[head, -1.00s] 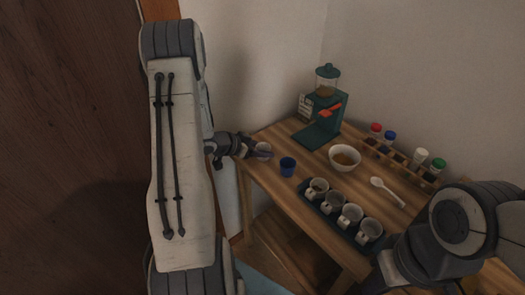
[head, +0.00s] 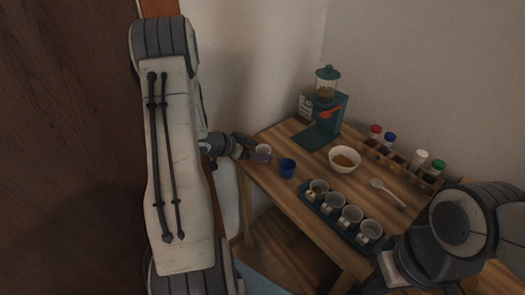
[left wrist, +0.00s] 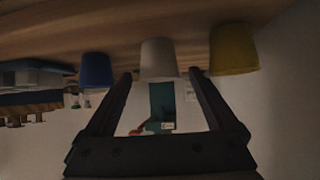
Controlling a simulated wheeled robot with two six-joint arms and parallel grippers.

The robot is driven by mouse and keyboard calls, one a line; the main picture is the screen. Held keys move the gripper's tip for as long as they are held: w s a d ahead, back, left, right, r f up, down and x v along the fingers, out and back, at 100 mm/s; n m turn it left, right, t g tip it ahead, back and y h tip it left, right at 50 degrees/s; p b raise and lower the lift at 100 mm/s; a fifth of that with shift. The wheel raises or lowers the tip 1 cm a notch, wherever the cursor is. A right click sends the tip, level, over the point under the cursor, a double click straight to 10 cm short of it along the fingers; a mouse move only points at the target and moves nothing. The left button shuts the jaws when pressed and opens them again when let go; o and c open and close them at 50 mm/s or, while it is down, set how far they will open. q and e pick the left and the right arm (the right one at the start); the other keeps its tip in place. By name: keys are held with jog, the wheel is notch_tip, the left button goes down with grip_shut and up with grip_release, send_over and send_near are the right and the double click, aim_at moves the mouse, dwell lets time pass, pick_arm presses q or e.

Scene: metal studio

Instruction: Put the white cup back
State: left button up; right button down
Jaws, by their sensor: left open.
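The white cup (head: 263,149) stands at the left corner of the wooden table, beside my left gripper (head: 257,151). In the left wrist view, which shows the table upside down, the white cup (left wrist: 159,58) appears between the tips of my open left gripper (left wrist: 160,75). The fingers do not visibly press on it; contact is hard to tell. A blue cup (head: 287,168) stands to its right, and shows left of it in the wrist view (left wrist: 97,70).
A dark tray (head: 341,231) with several mugs lies at the front edge. A bowl (head: 345,159), a spoon (head: 387,192), a teal grinder (head: 324,113) and a rack of capped jars (head: 400,160) fill the back and right. The wall is close behind the left corner.

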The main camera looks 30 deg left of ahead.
pick_arm(q)
jog(key=p+v, duration=0.1)
jog(key=v, duration=0.9)
jog(key=w+d+r+g+y, duration=0.1)
jog(key=w+d+r+y, duration=0.2)
jog(key=w+d, duration=0.4)
jog(key=s+d+r+g+y, duration=0.1)
jog(key=d+r, duration=0.1)
jog(key=d, duration=0.3)
jog(key=s+d+r+g+y, duration=0.1)
jog(key=s+d+r, duration=0.1)
jog(key=d, duration=0.4)
jog(key=s+d+m+g+h, duration=0.1)
jog(key=s+d+g, duration=0.1)
jog(key=s+d, duration=0.45)
jog(key=s+d+r+m+g, duration=0.1)
jog(key=s+d+g, duration=0.25)
jog(key=s, duration=0.65)
jog(key=s+d+m+g+h, duration=0.1)
jog(key=s+d+g, duration=0.1)
jog(key=s+d, duration=0.55)
notch_tip(320, 180, up, 7)
jog(key=a+p, duration=0.1)
jog(key=p, duration=0.6)
jog(key=shift+s+r+p, duration=0.2)
jog(key=shift+s+p, duration=0.2)
jog(key=shift+s, duration=0.05)
jog(key=shift+a+t, duration=0.1)
jog(key=shift+t, duration=0.15)
